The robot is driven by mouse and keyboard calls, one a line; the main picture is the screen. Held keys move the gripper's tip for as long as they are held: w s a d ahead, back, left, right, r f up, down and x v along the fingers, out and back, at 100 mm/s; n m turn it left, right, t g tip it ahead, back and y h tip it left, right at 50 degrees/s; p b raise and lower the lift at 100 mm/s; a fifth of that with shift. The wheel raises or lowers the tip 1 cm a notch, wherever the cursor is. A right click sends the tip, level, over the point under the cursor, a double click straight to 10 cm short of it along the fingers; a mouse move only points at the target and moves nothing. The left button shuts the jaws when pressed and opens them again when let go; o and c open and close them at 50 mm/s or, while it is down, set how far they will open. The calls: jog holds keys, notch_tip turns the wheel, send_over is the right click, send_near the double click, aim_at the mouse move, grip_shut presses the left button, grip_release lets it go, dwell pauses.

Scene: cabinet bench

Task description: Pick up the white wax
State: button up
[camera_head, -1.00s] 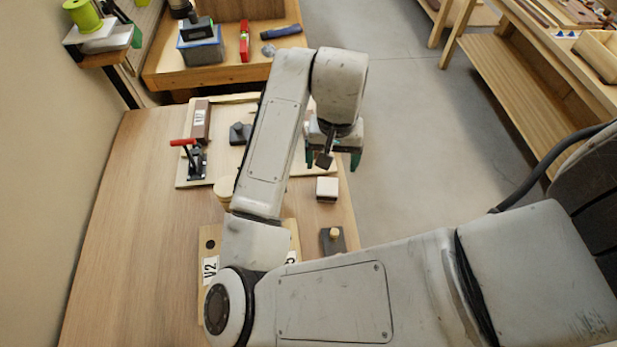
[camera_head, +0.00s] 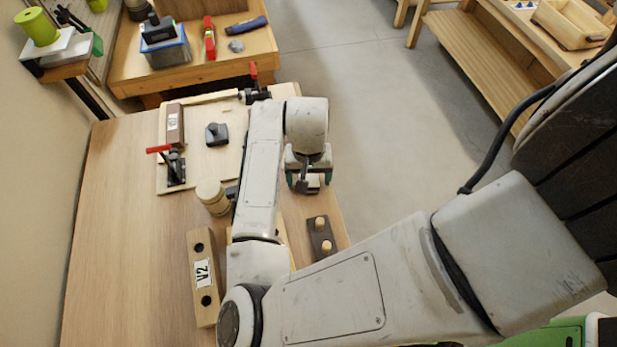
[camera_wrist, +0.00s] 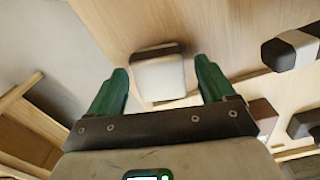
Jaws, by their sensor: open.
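The white wax, a pale block with a dark brown edge, shows in the wrist view (camera_wrist: 160,76). It lies on the wooden bench (camera_head: 125,220) near its right edge. My gripper (camera_head: 310,183) is open and empty over that side of the bench. In the wrist view its two green fingers (camera_wrist: 161,68) stand apart, with the block in line with the gap between them. I cannot tell how far the fingertips are from the block. In the head view my gripper and wrist hide the wax.
A dark plate with two wooden pegs (camera_head: 321,240) lies close to the gripper. A wooden block marked V2 (camera_head: 203,275), a round wooden piece (camera_head: 212,195) and a board with red-handled clamps (camera_head: 200,160) are left of my arm. Floor lies beyond the right edge.

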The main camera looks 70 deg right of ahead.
jog(key=shift+c, duration=0.5)
jog(key=c, duration=1)
jog(key=shift+r, duration=0.55)
jog(key=shift+s+d+r, duration=0.65)
jog(key=shift+s+r, duration=1.35)
jog(key=shift+s, duration=0.25)
jog(key=shift+s+d+r, duration=0.7)
jog(key=shift+s+r, duration=1.25)
jog(key=shift+s, duration=0.3)
jog(key=shift+s+d+r, duration=0.65)
jog(key=shift+s+r, duration=1.35)
jog(key=shift+s, duration=0.25)
